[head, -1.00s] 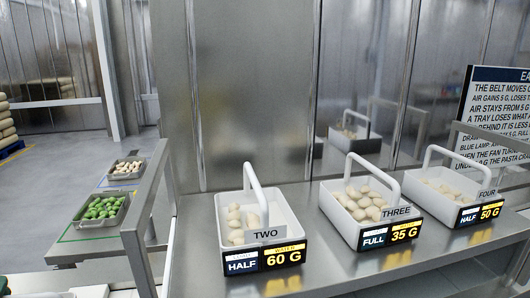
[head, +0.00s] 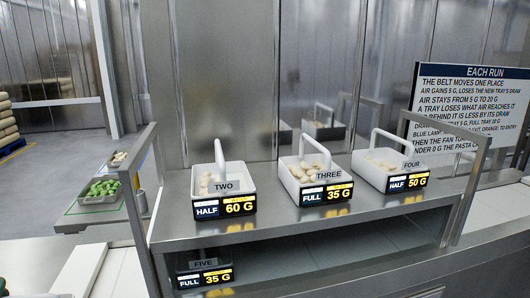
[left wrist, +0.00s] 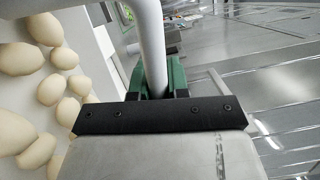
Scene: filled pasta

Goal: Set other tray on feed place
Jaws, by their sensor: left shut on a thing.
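In the left wrist view my left gripper (left wrist: 158,82) is shut on the white upright handle (left wrist: 150,40) of a tray. Pale filled pasta (left wrist: 45,90) lies beside the handle at the left of that view; the tray's label is hidden. In the head view white handled trays labelled TWO (head: 222,186), THREE (head: 314,180) and FOUR (head: 391,170) stand on the upper shelf with pale pasta inside. Tray FIVE (head: 204,273) stands on the lower level, partly hidden by the shelf. I cannot tell which spot is the feed place. My right gripper is not in view.
A metal shelf frame (head: 300,225) holds the trays. At the left, a grey tray of green pasta (head: 101,191) and one of pale pieces (head: 118,158) stand on a low surface. A rules sign (head: 470,110) stands at the back right. The lower level right of FIVE looks clear.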

